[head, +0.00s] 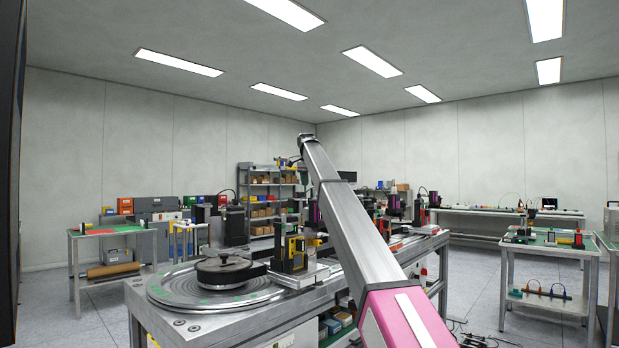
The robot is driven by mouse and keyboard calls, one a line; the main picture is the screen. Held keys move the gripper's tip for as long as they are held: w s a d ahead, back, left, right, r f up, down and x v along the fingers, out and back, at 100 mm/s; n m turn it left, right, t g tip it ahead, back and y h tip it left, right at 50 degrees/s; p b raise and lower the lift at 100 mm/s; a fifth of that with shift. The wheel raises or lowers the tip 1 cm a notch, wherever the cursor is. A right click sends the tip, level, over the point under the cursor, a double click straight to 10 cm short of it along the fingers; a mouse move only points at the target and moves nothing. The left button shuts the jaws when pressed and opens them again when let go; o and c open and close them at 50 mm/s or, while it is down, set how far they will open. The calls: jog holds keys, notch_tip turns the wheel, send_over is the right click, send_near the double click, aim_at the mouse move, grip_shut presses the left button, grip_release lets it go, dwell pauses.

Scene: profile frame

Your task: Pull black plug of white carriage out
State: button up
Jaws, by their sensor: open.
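I cannot make out the black plug in the head view. A pale, light-grey block (303,275), which may be the white carriage, sits on the workbench beside the turntable, under a black and yellow unit (291,250). I cannot tell for certain that it is the carriage. My arm, pink and grey, rises from the lower right across the middle of the picture and hides part of the bench. My gripper does not show; the far end of the arm is small and its tip is hidden.
A metal workbench (190,325) carries a round turntable (180,290) with a dark disc (223,270). Several black, yellow and purple devices crowd the bench behind. A small table (112,232) stands left, another (555,248) right. Cables (470,335) lie on the floor.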

jog(key=f, duration=0.7)
jog(key=shift+w+d+f, duration=0.3)
jog(key=shift+w+f, duration=0.05)
grip_shut()
